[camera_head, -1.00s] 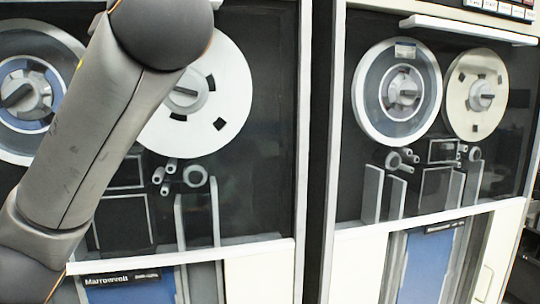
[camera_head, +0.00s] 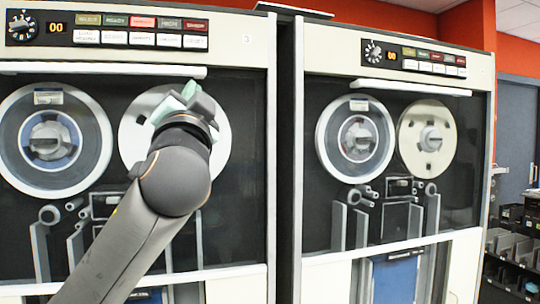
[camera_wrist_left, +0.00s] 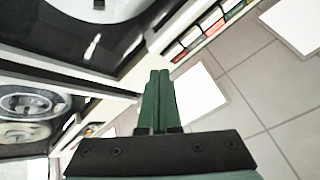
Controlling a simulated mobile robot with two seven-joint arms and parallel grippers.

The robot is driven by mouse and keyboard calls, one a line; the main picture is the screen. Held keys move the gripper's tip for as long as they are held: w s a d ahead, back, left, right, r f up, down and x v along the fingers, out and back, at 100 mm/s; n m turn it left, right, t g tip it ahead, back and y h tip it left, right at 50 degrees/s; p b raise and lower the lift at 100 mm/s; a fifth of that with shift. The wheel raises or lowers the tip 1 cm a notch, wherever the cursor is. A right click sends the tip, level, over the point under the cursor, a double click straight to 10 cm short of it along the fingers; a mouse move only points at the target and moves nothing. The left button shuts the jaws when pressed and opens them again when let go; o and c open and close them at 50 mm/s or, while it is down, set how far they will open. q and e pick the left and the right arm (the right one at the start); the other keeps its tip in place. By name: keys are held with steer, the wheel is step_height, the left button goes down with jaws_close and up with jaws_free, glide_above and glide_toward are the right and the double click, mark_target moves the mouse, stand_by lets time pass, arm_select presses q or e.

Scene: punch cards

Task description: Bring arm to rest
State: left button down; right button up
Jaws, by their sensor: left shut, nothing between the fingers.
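My left arm comes in from the lower left in the head view, in front of the left tape cabinet. My left gripper (camera_head: 180,98), with pale green parts, appears before the right-hand white reel (camera_head: 214,142) of that cabinet and hides part of it. In the left wrist view its two dark green fingers (camera_wrist_left: 158,78) lie together, shut with nothing between them. My right gripper is in neither view.
Two tape cabinets stand side by side, the left one (camera_head: 245,80) and the right one (camera_head: 325,50), with reels and button rows. Shelves with dark trays (camera_head: 515,250) stand at the far right. The wrist view shows grey floor tiles (camera_wrist_left: 255,85).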

arm_select(q)
steer(key=w+d+f+m+g+h, duration=0.15)
steer(key=w+f, duration=0.25)
steer(key=f, duration=0.7)
steer(key=w+a+f+g+h, duration=0.1)
steer(key=w+f+g+h, duration=0.2)
steer(key=f, duration=0.9)
step_height(320, 180, down, 22)
steer(key=g+h+p, duration=0.1)
steer(key=g+h, duration=0.1)
steer(key=g, duration=0.1)
steer(key=s+a+f+n+g+p, duration=0.1)
steer(key=s+f+n+g, duration=0.1)
steer(key=s+f, duration=0.8)
steer(key=s+a+f+n+g, duration=0.15)
steer(key=s+f, duration=0.35)
steer(key=f, duration=0.9)
steer(key=s+f+g, duration=0.1)
steer(key=s+f, duration=0.2)
steer(key=s, duration=0.3)
steer(key=s+a+f+n+g, duration=0.1)
steer(key=s+f, duration=0.3)
steer(key=s, duration=0.3)
steer(key=s+a+f+n+g, duration=0.1)
steer(key=s+f, duration=0.2)
steer(key=s, duration=0.4)
steer(key=shift+f+g+p, duration=0.3)
steer(key=shift+f, duration=0.05)
steer(key=shift+a+h, duration=0.15)
steer(key=shift+h, duration=0.1)
